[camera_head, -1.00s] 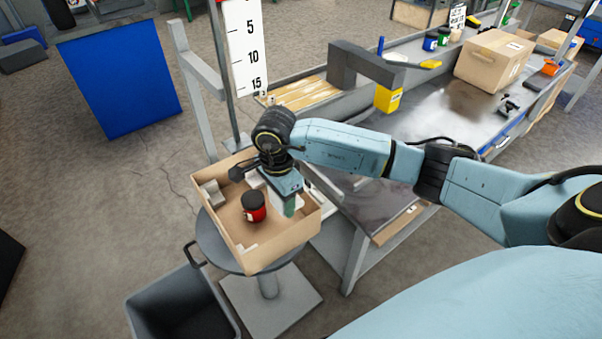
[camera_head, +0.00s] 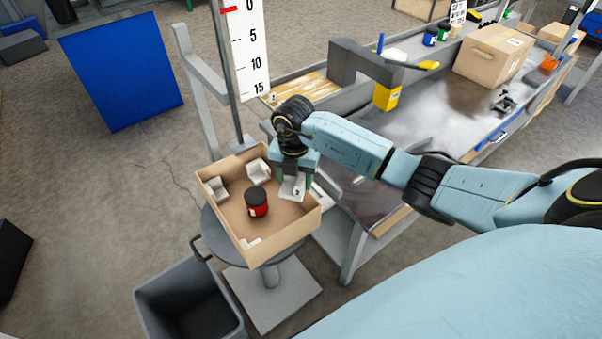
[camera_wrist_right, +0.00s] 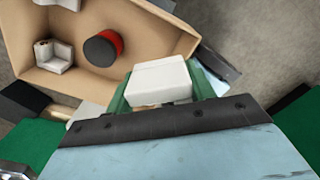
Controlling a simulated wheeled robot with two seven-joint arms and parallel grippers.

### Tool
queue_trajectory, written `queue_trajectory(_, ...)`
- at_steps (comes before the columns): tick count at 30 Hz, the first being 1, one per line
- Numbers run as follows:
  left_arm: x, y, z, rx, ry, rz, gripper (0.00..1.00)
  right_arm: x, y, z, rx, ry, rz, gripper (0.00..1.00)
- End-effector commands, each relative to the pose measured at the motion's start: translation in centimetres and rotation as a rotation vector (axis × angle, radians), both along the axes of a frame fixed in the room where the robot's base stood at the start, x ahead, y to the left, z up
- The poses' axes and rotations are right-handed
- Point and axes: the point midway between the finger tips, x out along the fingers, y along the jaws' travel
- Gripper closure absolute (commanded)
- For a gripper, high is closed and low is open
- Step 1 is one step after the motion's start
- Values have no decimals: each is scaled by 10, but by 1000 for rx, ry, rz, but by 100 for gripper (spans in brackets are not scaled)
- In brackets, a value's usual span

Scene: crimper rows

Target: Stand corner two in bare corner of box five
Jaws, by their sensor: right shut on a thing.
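My right gripper (camera_head: 294,180) is shut on a pale corner piece marked 2 (camera_head: 292,190), which it holds at the right-hand side of an open cardboard box (camera_head: 285,232). In the right wrist view the held corner piece (camera_wrist_right: 158,82) is a white block between green fingers, by the box wall (camera_wrist_right: 150,35). I cannot tell whether it touches the box. Other pale corner pieces stand in the left corner (camera_head: 217,189) and the far corner (camera_head: 258,169) of the box. A small white piece (camera_head: 250,243) shows at the near corner. My left gripper is not in view.
A red jar with a black lid (camera_head: 257,203) stands inside the box, near its middle. The box rests on a round grey stand (camera_head: 212,232). A grey bin (camera_head: 188,300) is below. The workbench (camera_head: 430,125) lies to the right, behind my arm.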

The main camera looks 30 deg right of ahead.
Motion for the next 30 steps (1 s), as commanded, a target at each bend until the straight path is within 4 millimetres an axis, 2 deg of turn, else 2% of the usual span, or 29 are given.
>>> queue_trajectory(3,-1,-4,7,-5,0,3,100,-1,-7,-1,0,1,-275,67)
queue_trajectory(6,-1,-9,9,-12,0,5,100,-2,-11,-3,0,2,-458,67)
queue_trajectory(11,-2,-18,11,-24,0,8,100,-3,-15,-5,0,2,-633,67)
queue_trajectory(16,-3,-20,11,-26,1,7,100,-3,-16,-6,-1,1,-685,67)
queue_trajectory(28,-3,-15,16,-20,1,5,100,-3,-19,-5,-1,-1,-679,67)
queue_trajectory(30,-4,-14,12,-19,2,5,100,-3,-19,-9,0,-1,-678,67)
